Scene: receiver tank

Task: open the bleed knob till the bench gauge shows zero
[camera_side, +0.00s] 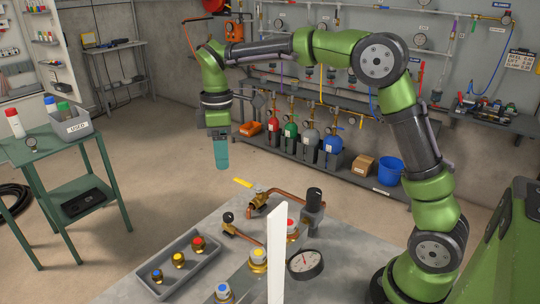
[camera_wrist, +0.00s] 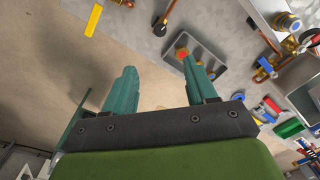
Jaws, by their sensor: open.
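My gripper (camera_side: 221,155) hangs above and behind the grey bench (camera_side: 215,225) in the side view, pointing down, clear of everything. In the wrist view its teal fingers (camera_wrist: 160,82) are apart with nothing between them. The bench gauge (camera_side: 304,264) is round, with a black rim and pale dial; its reading is too small to tell. Brass fittings with blue (camera_side: 222,291), yellow (camera_side: 258,256) and red (camera_side: 292,229) tops stand in a row to its left. I cannot tell which knob is the bleed knob.
A grey tray (camera_side: 205,262) on the bench holds loose blue, yellow and red knobs. A white upright panel (camera_side: 277,255) hides part of the bench. A yellow lever (camera_side: 243,182), copper pipes (camera_side: 292,196) and a black-topped fitting (camera_side: 314,196) stand at the back. A green table (camera_side: 50,150) is left.

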